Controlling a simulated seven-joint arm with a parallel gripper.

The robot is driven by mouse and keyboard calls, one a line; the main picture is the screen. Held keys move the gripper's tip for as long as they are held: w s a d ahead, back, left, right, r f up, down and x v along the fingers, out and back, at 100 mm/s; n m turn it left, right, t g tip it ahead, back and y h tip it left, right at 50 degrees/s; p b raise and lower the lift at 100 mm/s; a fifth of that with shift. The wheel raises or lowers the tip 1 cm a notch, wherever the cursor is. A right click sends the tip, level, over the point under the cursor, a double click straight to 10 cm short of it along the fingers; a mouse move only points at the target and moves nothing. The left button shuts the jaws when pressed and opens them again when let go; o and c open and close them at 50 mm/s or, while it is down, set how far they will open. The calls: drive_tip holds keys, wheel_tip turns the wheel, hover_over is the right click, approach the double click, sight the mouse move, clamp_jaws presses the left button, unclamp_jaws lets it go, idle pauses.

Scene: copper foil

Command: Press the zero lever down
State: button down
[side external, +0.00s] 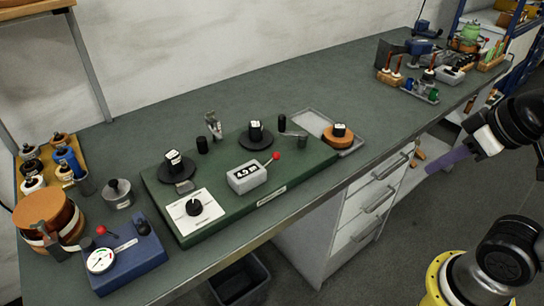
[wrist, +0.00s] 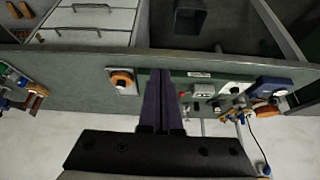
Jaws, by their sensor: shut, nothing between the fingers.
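Two levers with red ball knobs show in the side view; no readable label tells which is the zero lever. One red knob (side external: 276,156) sticks out from a grey counter box (side external: 247,178) with a number window, on the green board. The other red knob (side external: 101,230) is on a blue box (side external: 126,254) with a round dial, at front left. My gripper (side external: 432,168), with purple fingers, is shut and empty. It is off the bench's front edge at right, well away from both levers. The fingers (wrist: 160,76) point up the middle of the wrist view.
The green board (side external: 225,215) also carries a white dial plate (side external: 195,212) and black-topped posts. A copper-coloured spool (side external: 340,136) sits in a grey tray at the board's right. Bottles and a large copper roll (side external: 50,215) crowd the left. Drawers (side external: 365,205) are below the bench.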

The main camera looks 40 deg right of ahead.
drive_tip(key=w+a+r+m+t, duration=0.15)
drive_tip(key=w+r, duration=0.25)
drive_tip(key=w, duration=0.6)
drive_tip(key=w+a+r+t, duration=0.2)
drive_tip(key=w+r, duration=0.3)
drive_tip(key=w, duration=0.5)
drive_tip(key=w+a+f+n+g+y, duration=0.1)
drive_tip(key=w+a+f+g, duration=0.1)
drive_tip(key=w+a+f, duration=0.9)
drive_tip(key=shift+w+f+y, duration=0.2)
drive_tip(key=shift+w+y, duration=0.1)
drive_tip(key=shift+w, duration=0.25)
drive_tip(key=shift+n, duration=0.25)
hover_over(270, 161)
drive_tip(key=s, duration=0.1)
drive_tip(key=shift+d+f, duration=0.2)
drive_tip(key=shift+f, duration=1.85)
drive_tip(key=shift+d+f, duration=0.2)
drive_tip(key=shift+f, duration=1.8)
drive_tip(key=shift+f, duration=0.15)
drive_tip(key=shift+d+f, duration=0.15)
drive_tip(key=shift+f, duration=0.1)
